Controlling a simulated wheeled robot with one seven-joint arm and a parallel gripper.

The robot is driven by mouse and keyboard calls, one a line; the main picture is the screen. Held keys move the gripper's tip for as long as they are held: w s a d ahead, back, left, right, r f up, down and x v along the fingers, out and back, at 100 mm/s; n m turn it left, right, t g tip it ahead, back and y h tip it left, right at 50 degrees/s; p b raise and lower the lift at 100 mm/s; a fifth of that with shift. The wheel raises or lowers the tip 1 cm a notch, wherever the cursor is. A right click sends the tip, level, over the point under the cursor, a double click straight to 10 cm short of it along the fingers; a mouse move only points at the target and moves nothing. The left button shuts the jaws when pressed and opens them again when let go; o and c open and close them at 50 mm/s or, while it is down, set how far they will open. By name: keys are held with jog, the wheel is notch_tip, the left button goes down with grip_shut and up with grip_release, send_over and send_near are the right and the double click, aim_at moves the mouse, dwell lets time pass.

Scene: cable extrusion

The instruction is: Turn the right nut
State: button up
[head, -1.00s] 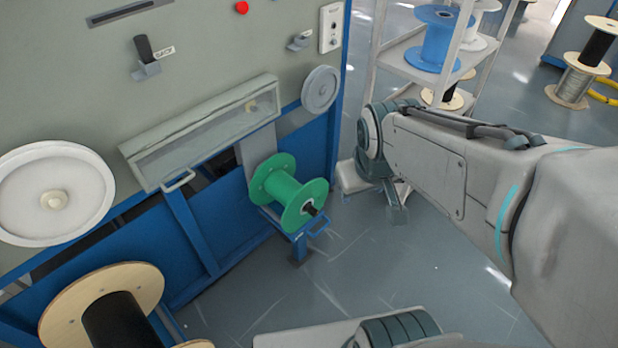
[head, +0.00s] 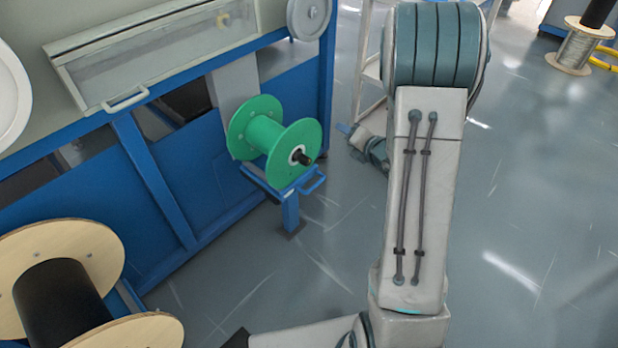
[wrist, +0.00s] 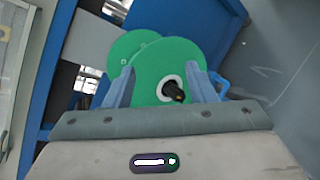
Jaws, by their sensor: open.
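The green spool (head: 275,138) sits on a blue stand at the machine's right end. A dark nut or shaft end (head: 304,158) sticks out of a white ring at the centre of its right flange. My gripper (wrist: 160,70) is open and empty in the wrist view. Its two blue-grey fingers point at the spool's flange, and the dark nut (wrist: 174,91) shows between them, nearer the right finger. In the head view my gripper is partly hidden behind my arm, to the right of the spool and apart from it.
A blue handle (head: 313,184) projects beside the stand below the spool. A wooden reel wound with black (head: 60,290) stands at lower left. A covered trough (head: 150,55) runs along the machine above. The grey floor right of the stand is clear.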

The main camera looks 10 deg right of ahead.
aim_at(309, 162)
jog(key=s+a+f+n+y+b, duration=0.1)
jog(key=s+f+n+y+b, duration=0.1)
jog(key=f+n+y+b, duration=0.45)
jog(key=s+a+f+n+y+b, duration=0.15)
jog(key=f+n, duration=0.25)
jog(key=f, duration=0.5)
jog(key=shift+t+h, duration=0.4)
jog(key=shift+h, duration=0.1)
jog(key=b+x, duration=0.3)
jog(key=x, duration=0.9)
jog(key=shift+w+a+r+b, duration=0.1)
jog(key=shift+w+r+b, duration=0.1)
jog(key=shift+w+b, duration=0.1)
jog(key=shift+s, duration=0.1)
jog(key=c, duration=1)
